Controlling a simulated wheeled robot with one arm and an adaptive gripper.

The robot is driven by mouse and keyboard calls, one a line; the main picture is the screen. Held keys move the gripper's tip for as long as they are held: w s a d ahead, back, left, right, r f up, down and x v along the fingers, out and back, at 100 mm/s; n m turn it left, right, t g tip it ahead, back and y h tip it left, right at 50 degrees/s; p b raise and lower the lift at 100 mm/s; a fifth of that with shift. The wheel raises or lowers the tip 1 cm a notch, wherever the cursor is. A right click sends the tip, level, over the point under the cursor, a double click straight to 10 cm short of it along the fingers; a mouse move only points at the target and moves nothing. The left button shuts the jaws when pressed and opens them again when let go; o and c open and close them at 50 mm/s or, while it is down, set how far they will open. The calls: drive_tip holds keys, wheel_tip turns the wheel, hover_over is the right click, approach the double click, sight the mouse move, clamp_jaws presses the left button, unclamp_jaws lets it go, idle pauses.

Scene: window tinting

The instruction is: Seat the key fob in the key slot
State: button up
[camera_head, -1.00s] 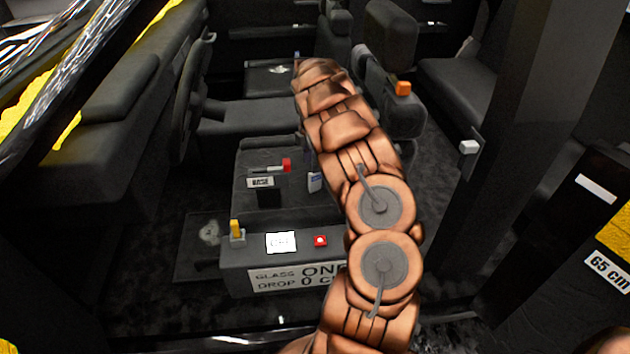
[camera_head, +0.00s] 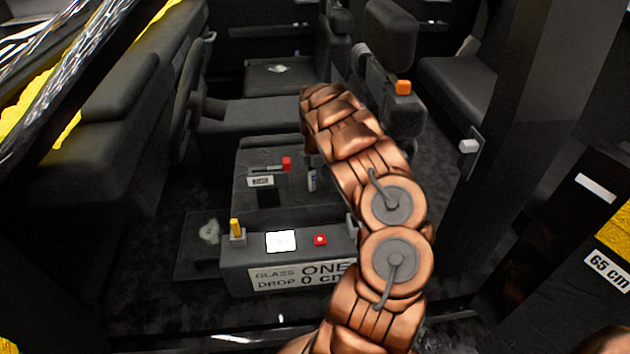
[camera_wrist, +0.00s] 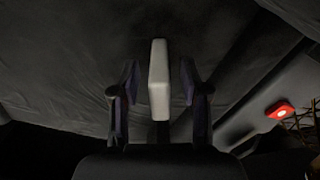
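A small pale upright block, which looks like the key fob (camera_wrist: 159,80), stands between the two fingers of my gripper (camera_wrist: 158,78) in the wrist view. The fingers are open, with a dark gap on each side of the block. In the head view a small pale and blue piece (camera_head: 312,181) stands on the dark console, just below the end of my arm. My arm hides most of the gripper there. I cannot make out the key slot for certain; a small holder with a "BASE" label (camera_head: 260,181) and a red-tipped bar (camera_head: 286,164) stands left of the piece.
A control box (camera_head: 235,268) in front carries a yellow lever (camera_head: 236,229), a white display (camera_head: 281,241) and a red button (camera_head: 320,240). The button also shows in the wrist view (camera_wrist: 281,111). Seats and a steering wheel (camera_head: 188,100) lie behind. A dark pillar (camera_head: 535,150) stands right.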

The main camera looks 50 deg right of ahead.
clamp_jaws()
idle(0.4)
wheel_tip(320, 180, up, 3)
drive_tip(key=shift+r, duration=0.15)
drive_tip(key=shift+s+a+r, duration=0.2)
drive_tip(key=shift+s+a, duration=0.55)
drive_tip(key=shift+s, duration=0.1)
drive_tip(key=shift+s+a+r, duration=0.15)
drive_tip(key=shift+s+a, duration=0.55)
drive_tip(key=shift+s, duration=0.15)
drive_tip(key=s+a+r, duration=0.1)
drive_tip(key=s+a, duration=0.6)
drive_tip(key=s, duration=0.1)
drive_tip(key=shift+s+a+b, duration=0.25)
drive_tip(key=shift+s+b, duration=0.1)
drive_tip(key=shift+s, duration=0.05)
